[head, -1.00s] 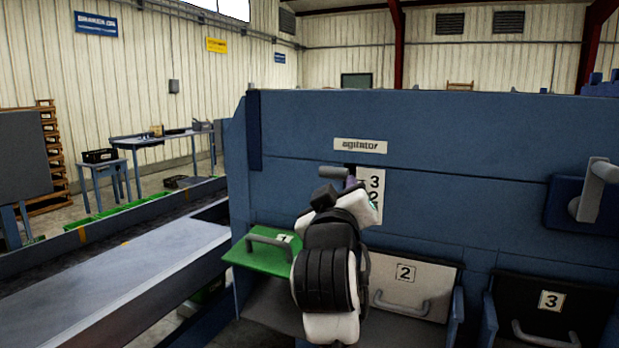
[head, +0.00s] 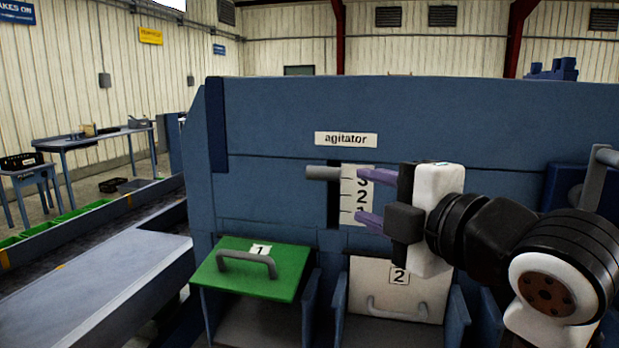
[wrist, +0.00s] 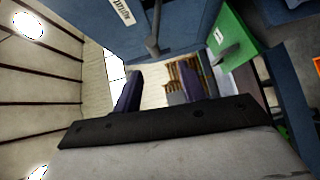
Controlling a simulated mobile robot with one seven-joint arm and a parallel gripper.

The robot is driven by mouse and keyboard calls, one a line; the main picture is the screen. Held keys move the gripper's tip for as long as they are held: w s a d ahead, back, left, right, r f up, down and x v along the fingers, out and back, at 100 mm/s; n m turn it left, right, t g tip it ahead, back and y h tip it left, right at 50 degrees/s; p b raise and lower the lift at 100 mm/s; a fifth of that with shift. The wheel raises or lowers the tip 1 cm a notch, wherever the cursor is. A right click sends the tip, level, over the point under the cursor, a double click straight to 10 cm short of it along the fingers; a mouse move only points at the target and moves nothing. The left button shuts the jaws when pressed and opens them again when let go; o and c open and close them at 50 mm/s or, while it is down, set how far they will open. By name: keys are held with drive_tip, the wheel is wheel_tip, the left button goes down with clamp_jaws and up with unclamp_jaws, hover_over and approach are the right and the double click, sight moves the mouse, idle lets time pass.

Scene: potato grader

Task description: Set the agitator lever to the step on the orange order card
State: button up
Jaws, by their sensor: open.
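The agitator lever (head: 323,172) is a short grey bar sticking out of a dark upright slot, under the "agitator" sign (head: 346,139). It stands near the slot's top, about level with the 3 on the white number plate (head: 350,205). The 2 and part of the 1 show below; my fingers partly cover the plate. My gripper (head: 360,194) has purple fingers, open and empty, one above the other, just right of the lever and not around it. The lever also shows in the wrist view (wrist: 153,45), beyond the fingers. No readable order card shows.
Below are a green flap marked 1 (head: 285,268), raised, and a pale flap marked 2 (head: 375,285). A grey handle on a blue box (head: 597,185) is at the right. An orange edge (wrist: 317,65) shows in the wrist view.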

sight(317, 179)
drive_tip(key=p+x, duration=0.3)
drive_tip(key=x, duration=1)
drive_tip(key=shift+w+r, duration=0.1)
clamp_jaws()
